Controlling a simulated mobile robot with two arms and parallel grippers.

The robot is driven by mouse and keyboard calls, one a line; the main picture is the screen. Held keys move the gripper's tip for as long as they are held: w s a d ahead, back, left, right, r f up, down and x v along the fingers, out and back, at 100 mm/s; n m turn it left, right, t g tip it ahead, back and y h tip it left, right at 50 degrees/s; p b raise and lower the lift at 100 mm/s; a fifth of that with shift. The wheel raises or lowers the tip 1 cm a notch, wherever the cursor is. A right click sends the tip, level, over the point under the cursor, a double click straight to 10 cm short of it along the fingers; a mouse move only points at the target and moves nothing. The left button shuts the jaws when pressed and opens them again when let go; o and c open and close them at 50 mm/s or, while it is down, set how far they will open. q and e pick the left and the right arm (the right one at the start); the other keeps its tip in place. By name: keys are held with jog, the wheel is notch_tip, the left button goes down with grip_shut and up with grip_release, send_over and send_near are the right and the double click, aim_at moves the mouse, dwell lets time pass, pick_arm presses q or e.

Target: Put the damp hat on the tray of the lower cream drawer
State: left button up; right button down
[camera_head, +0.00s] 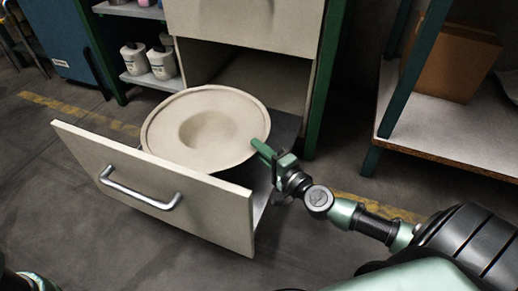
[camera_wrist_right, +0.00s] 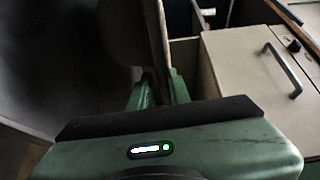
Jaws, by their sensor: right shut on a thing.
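The damp hat (camera_head: 205,128) is cream, wide-brimmed and round, with a hollow in its middle. It is over the open lower cream drawer (camera_head: 150,190), tilted, its brim overlapping the drawer's front edge in the head view. I cannot tell whether it touches the tray, which it largely hides. My right gripper (camera_head: 262,148) is shut on the right side of the brim. In the right wrist view the hat (camera_wrist_right: 137,35) runs up from between the fingers (camera_wrist_right: 160,90). My left gripper is not in view.
The upper cream drawer (camera_head: 245,22) is above the open one. A green-framed shelf with white bottles (camera_head: 162,63) stands to the left. A rack (camera_head: 450,130) with a cardboard box (camera_head: 455,65) is at right. The floor (camera_head: 70,230) left of the drawer is clear.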

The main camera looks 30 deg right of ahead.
jog(key=shift+f+b, duration=0.6)
jog(key=shift+f, duration=0.05)
dwell(0.4)
jog(key=c, duration=1.3)
grip_release()
jog(key=shift+o, duration=0.2)
jog(key=s+d, duration=0.1)
jog(key=s, duration=0.6)
jog(key=shift+s+r+p, duration=0.15)
jog(key=shift+s+p, duration=0.2)
jog(key=shift+p, duration=0.05)
jog(key=shift+s, duration=0.1)
